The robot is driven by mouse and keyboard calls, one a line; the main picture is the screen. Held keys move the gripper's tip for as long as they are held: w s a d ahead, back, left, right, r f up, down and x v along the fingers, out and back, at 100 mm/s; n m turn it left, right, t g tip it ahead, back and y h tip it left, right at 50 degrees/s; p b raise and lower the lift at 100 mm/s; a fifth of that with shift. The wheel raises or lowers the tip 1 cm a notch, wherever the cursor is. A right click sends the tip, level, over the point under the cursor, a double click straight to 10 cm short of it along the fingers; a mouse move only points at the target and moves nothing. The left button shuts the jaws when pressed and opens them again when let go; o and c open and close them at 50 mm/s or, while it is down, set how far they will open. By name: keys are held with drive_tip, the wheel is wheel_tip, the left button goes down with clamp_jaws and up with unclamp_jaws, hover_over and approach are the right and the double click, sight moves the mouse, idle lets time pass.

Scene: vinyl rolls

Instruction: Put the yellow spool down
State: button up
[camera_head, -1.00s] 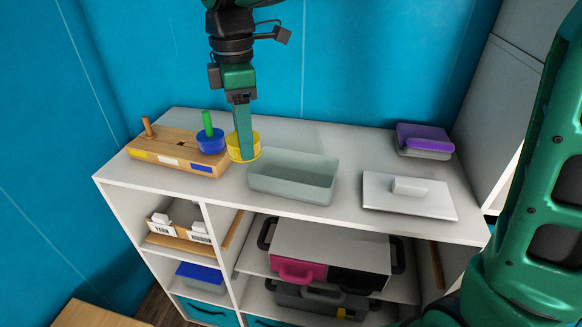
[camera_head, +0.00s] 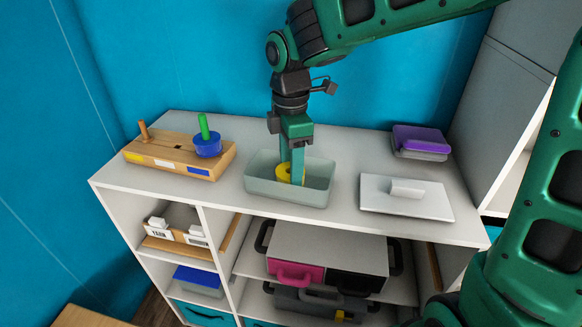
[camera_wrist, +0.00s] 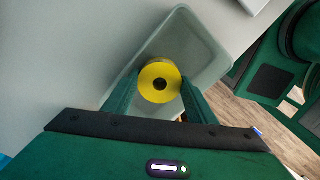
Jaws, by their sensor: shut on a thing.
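The yellow spool (camera_head: 284,173) is between the fingers of my gripper (camera_head: 292,172), inside the outline of the grey-green open bin (camera_head: 262,187). In the wrist view the spool (camera_wrist: 160,82) shows its round end with a dark centre hole, and my gripper (camera_wrist: 158,92) has a finger on each side of it. The bin (camera_wrist: 205,52) lies behind the spool there. My gripper is shut on the spool. I cannot tell whether the spool touches the bin floor.
A wooden peg board (camera_head: 178,157) with a blue spool (camera_head: 207,145) on a green peg stands left of the bin. A white lid (camera_head: 405,197) lies to the right. A purple-topped box (camera_head: 420,139) is at the back right. Bare shelf top lies between them.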

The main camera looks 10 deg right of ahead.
drive_tip(key=shift+f, duration=0.2)
drive_tip(key=shift+f, duration=0.1)
drive_tip(key=o, duration=1)
drive_tip(key=shift+o, duration=0.2)
wheel_tip(320, 180, up, 12)
drive_tip(key=shift+s, duration=0.1)
